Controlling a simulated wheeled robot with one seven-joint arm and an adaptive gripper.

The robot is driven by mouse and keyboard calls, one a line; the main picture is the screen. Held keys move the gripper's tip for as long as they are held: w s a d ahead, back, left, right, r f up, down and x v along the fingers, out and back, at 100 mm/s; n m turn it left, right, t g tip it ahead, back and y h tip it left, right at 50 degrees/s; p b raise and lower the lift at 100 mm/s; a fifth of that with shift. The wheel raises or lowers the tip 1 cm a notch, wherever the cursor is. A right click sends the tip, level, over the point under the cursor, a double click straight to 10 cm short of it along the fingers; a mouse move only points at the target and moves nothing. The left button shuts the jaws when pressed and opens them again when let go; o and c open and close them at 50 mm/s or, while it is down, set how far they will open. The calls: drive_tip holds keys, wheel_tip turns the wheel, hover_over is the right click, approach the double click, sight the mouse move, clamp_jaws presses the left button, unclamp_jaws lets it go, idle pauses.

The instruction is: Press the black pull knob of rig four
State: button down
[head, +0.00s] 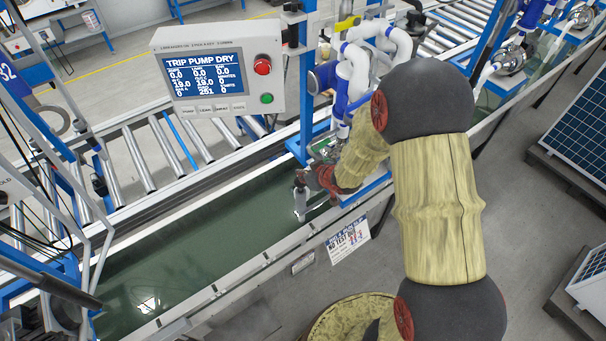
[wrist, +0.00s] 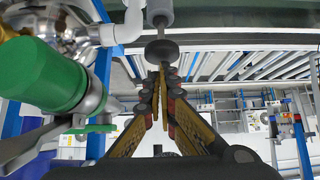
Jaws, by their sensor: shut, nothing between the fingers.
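In the wrist view a round black knob (wrist: 162,53) sits on a grey shaft, just beyond the tips of my gripper (wrist: 162,74). The fingers are shut with nothing between them and point at the knob. I cannot tell whether the tips touch it. No rig number is readable here. In the head view my gripper (head: 314,178) is small and partly hidden by my forearm, beside the pump pipework and above the edge of the green water trough (head: 200,255). I cannot make out the knob clearly in the head view.
A control box (head: 218,68) reading "TRIP PUMP DRY" stands left of the pipework, with a red button (head: 262,64) and a green one (head: 267,98). White pipes (head: 357,65) rise close behind my gripper. A green cylinder (wrist: 42,75) is close at left in the wrist view.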

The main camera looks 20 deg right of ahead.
wheel_tip(320, 180, down, 4)
drive_tip(key=b, duration=0.2)
drive_tip(key=shift+f+b, duration=0.2)
drive_tip(key=shift+b, duration=0.15)
drive_tip(key=shift+s+r, duration=0.1)
drive_tip(key=shift+a+r+p, duration=0.1)
drive_tip(key=shift+r+p, duration=0.5)
drive_tip(key=shift+p, duration=0.05)
drive_tip(key=r+p, duration=0.1)
drive_tip(key=r, duration=0.1)
drive_tip(key=r+p, duration=0.1)
drive_tip(key=r, duration=0.1)
drive_tip(key=shift+s+d+p, duration=0.2)
drive_tip(key=shift+d+p, duration=0.05)
drive_tip(key=shift+p, duration=0.05)
drive_tip(key=p+v, duration=0.1)
drive_tip(key=v, duration=0.7)
drive_tip(key=shift+s+r, duration=0.2)
drive_tip(key=shift+s, duration=0.2)
